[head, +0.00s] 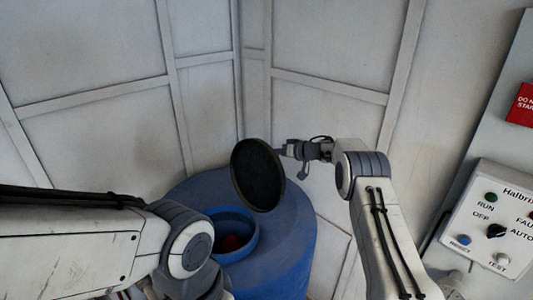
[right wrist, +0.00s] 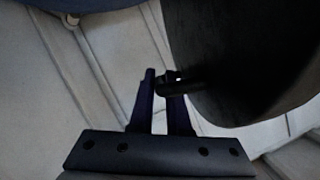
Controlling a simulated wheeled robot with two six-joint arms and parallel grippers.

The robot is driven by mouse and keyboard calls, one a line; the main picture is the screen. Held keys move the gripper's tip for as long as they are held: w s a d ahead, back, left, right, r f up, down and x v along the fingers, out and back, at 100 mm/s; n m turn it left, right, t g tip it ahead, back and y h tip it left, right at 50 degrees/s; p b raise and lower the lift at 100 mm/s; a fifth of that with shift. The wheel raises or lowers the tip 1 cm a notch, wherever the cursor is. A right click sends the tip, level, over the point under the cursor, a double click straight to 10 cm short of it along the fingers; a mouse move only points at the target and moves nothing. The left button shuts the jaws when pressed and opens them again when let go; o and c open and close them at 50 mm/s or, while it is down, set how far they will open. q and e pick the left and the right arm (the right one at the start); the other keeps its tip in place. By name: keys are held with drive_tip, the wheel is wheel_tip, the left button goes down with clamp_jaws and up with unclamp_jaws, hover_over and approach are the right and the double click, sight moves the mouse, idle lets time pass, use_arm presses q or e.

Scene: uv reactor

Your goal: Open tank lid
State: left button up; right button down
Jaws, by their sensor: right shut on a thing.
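The blue tank (head: 285,245) stands in the middle of the head view. Its round mouth (head: 252,243) is uncovered, and something reddish-brown shows inside. The dark round tank lid (head: 258,175) stands tilted up steeply above the mouth. The lid also fills the upper right of the right wrist view (right wrist: 240,60). My right gripper (head: 286,151) is at the lid's right side. In the right wrist view its fingers (right wrist: 164,82) are shut on the lid's short dark handle (right wrist: 182,87). My left gripper is out of sight; only its arm shows at lower left.
Pale panelled walls (head: 95,130) close in behind the tank. A control panel (head: 495,225) with buttons and a knob is at the right, below a red sign (head: 521,105). My left arm crosses in front of the tank's left side.

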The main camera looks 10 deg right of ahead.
drive_tip(key=shift+a+f, duration=0.1)
idle(0.3)
drive_tip(key=c, duration=1.2)
unclamp_jaws()
drive_tip(key=shift+o, duration=0.2)
drive_tip(key=shift+s+d+b, duration=0.25)
drive_tip(key=shift+d+b, duration=0.15)
drive_tip(key=b+v, duration=0.4)
drive_tip(key=v, duration=0.5)
drive_tip(key=shift+s+d+r, duration=0.15)
drive_tip(key=shift+s+r, duration=0.05)
